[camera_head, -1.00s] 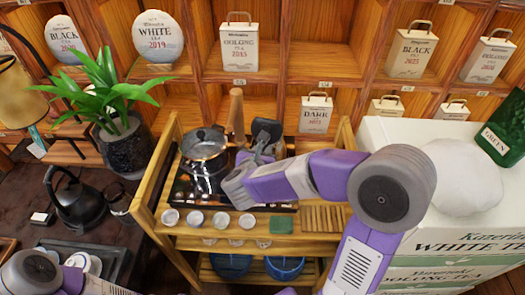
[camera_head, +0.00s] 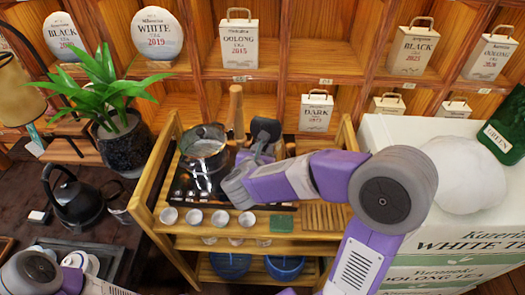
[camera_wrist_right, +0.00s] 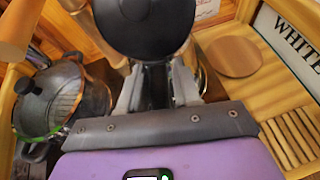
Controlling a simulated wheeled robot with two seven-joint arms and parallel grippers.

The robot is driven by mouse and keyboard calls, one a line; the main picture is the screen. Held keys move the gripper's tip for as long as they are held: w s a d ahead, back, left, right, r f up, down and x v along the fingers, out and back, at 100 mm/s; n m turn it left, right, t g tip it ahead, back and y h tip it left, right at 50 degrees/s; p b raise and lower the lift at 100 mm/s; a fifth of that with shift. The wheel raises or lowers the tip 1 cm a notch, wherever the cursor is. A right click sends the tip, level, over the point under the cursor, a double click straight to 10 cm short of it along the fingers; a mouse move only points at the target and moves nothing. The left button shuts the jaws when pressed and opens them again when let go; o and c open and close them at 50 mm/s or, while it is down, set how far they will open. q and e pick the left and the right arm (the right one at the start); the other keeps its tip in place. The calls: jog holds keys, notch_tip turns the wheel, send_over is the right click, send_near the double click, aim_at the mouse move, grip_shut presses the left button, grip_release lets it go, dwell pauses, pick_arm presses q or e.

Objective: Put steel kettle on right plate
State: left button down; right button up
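The steel kettle shows mainly as its black handle (camera_head: 265,130), upright at the right rear of the black hob (camera_head: 182,190). In the right wrist view the dark handle (camera_wrist_right: 145,25) rises between my fingers, and a sliver of shiny metal shows behind. My right gripper (camera_head: 258,157) is at the handle; its fingers (camera_wrist_right: 157,92) press against both sides and look shut on it. My arm and gripper hide most of the kettle body and the right plate. My left gripper is outside the picture; only part of its arm shows at lower left.
A lidded pot (camera_head: 203,148) occupies the hob's left side, close beside my right gripper. A wooden post (camera_head: 236,112) stands behind. A black kettle (camera_head: 75,198) stands on the left table.

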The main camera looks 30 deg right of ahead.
jog(key=shift+f, duration=0.1)
jog(key=p+v, duration=0.1)
jog(key=v, duration=1)
dwell(0.6)
jog(key=shift+a, duration=0.1)
